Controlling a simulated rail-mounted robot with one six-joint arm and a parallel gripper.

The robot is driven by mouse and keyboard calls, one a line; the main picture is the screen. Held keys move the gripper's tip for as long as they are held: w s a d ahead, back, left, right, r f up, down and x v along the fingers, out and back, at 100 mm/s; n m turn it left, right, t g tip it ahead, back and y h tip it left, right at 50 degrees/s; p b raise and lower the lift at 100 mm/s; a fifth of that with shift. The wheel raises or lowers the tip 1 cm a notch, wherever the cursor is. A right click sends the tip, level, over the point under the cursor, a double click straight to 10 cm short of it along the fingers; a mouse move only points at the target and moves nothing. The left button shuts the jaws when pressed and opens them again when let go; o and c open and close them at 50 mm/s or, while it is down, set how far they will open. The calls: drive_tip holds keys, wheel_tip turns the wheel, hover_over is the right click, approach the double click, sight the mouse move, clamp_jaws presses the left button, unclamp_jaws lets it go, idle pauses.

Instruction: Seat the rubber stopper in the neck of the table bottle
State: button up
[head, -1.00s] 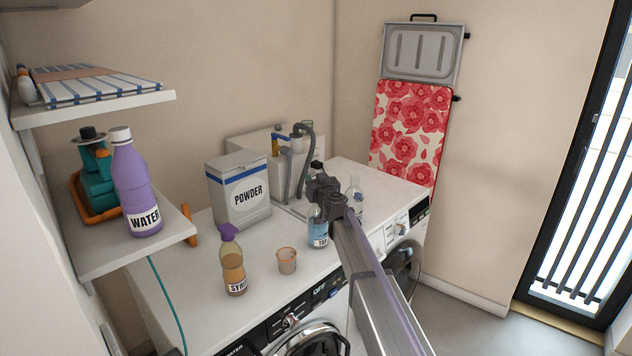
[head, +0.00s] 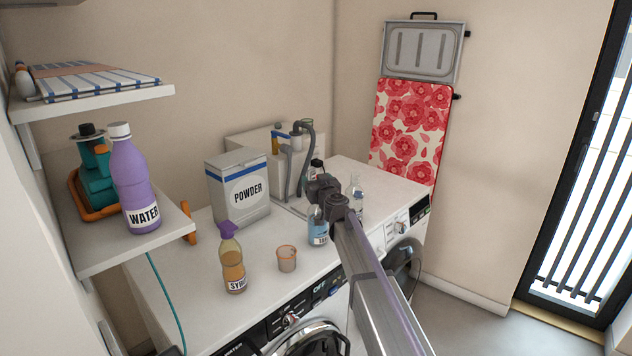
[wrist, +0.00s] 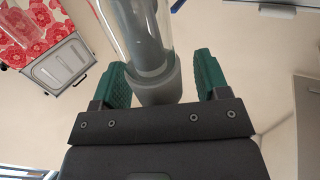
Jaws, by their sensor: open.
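In the wrist view my gripper (wrist: 160,68) is open, with one green finger on each side of a grey collar-like piece (wrist: 158,88). A clear tube-like part (wrist: 135,25) rises from it, with darker grey inside. Small gaps show between the fingers and this piece; I cannot tell whether it is the rubber stopper. In the head view my gripper (head: 322,190) is above the washer top, and its fingers are hard to make out. A labelled bottle with blue liquid (head: 318,230) stands just below it. A clear bottle (head: 356,196) stands to its right.
A grey hose manifold (head: 290,165) and a dark-capped bottle (head: 316,167) are behind my gripper. A POWDER box (head: 240,190), a syrup bottle (head: 233,265) and a small cup (head: 287,259) stand left. A shelf (head: 90,262) holds a purple WATER bottle (head: 140,185).

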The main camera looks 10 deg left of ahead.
drive_tip(key=v, duration=1)
drive_tip(key=shift+s, duration=0.1)
